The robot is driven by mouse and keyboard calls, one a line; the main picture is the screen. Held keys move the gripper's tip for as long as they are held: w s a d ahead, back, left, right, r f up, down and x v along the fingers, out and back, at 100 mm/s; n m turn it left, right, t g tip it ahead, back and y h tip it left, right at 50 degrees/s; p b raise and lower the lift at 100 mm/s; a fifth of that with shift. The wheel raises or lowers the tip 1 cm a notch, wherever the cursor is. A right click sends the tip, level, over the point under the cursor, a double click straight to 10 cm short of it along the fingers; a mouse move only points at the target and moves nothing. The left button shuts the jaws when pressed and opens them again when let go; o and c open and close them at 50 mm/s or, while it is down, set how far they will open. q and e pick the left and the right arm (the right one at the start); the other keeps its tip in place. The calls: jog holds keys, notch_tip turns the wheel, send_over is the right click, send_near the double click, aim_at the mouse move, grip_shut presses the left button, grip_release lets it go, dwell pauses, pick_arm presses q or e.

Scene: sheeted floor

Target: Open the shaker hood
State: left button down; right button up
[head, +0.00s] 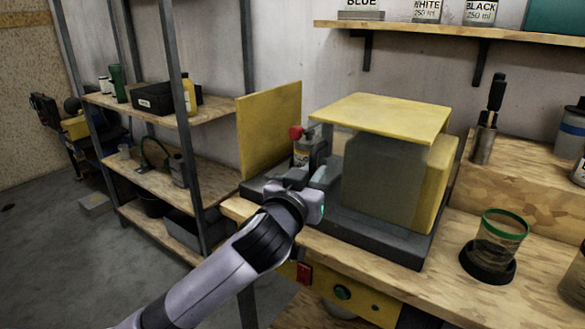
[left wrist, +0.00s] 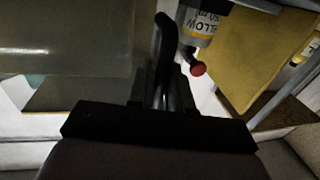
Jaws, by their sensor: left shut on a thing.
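The shaker hood (head: 390,112) is a yellow box with a grey see-through front panel (head: 380,180), on a dark grey base (head: 390,240) on the wooden bench. An upright yellow panel (head: 268,125) stands at its left. My left gripper (head: 318,172) is at the left edge of the grey panel. In the left wrist view my left gripper (left wrist: 166,88) is shut around a dark bent handle (left wrist: 165,45), beside the grey panel (left wrist: 65,40). A bottle with a red cap (head: 301,150), labelled YELLOW in the left wrist view (left wrist: 201,22), stands just behind the gripper. My right gripper is out of view.
A jar with a green rim (head: 497,240) stands in a dark holder at the bench's right. A metal cup with a dark-handled tool (head: 485,140) is behind it. A wall shelf (head: 450,33) with labelled bottles hangs above. A shelving rack (head: 165,120) stands left.

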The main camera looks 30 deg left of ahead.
pick_arm(q)
jog(key=shift+s+d, duration=0.2)
jog(key=shift+d, duration=2.05)
jog(key=shift+f, duration=0.1)
jog(key=c, duration=1.2)
grip_release()
jog(key=s, duration=0.7)
jog(key=shift+d+b, duration=0.4)
